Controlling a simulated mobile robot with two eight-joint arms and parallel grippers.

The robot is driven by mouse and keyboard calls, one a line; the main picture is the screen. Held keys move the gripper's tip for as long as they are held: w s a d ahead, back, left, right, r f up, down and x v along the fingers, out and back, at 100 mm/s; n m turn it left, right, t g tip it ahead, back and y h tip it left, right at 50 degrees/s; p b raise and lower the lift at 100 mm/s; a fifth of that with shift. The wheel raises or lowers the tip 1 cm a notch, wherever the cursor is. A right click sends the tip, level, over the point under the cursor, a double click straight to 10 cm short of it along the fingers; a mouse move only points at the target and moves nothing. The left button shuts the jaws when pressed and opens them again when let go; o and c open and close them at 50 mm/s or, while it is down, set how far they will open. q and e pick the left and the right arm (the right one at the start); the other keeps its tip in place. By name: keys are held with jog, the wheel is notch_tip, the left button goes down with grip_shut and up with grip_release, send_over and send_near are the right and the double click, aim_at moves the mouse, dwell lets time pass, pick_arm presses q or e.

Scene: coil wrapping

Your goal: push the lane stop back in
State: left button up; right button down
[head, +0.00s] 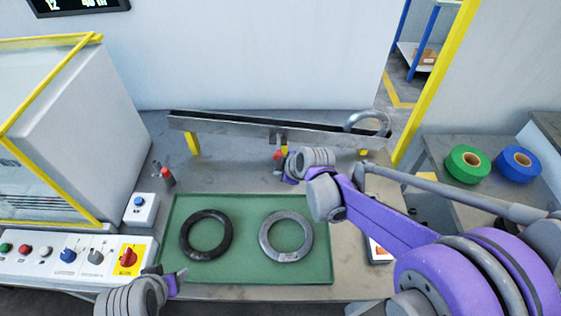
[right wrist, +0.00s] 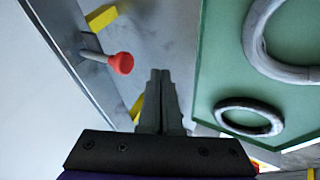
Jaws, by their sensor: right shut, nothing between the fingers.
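The lane stop is a red knob (right wrist: 122,63) on a grey rod that sticks out from the side of the lane in the right wrist view. In the head view the red knob (head: 278,156) shows at the front of the metal lane (head: 225,127), near its middle. My right gripper (right wrist: 160,74) is shut and empty, its fingertips beside the knob with a gap between them. In the head view it (head: 287,175) is just in front of the lane, partly hidden by its own wrist. My left gripper (head: 182,274) is over the mat's front left corner; its opening is unclear.
A black ring (head: 187,240) and a grey ring (head: 268,248) lie on the green mat (head: 235,205). A metal coil (head: 352,122) stands at the lane's right end. A button box (head: 140,212) and control panel (head: 45,262) are at left. Green (head: 455,165) and blue tape rolls (head: 507,168) lie right.

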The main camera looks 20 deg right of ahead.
aim_at(279, 150)
jog(key=shift+w+d+r, duration=0.1)
jog(key=shift+w+d, duration=0.25)
jog(key=shift+w, duration=0.5)
jog(key=shift+w+d+r, duration=0.1)
jog(key=shift+w+d, duration=0.2)
jog(key=shift+w, duration=0.55)
jog(key=w, duration=0.2)
jog(key=w+d, duration=0.1)
jog(key=w, duration=0.1)
jog(key=shift+w+d, duration=0.15)
jog(key=shift+w, duration=0.05)
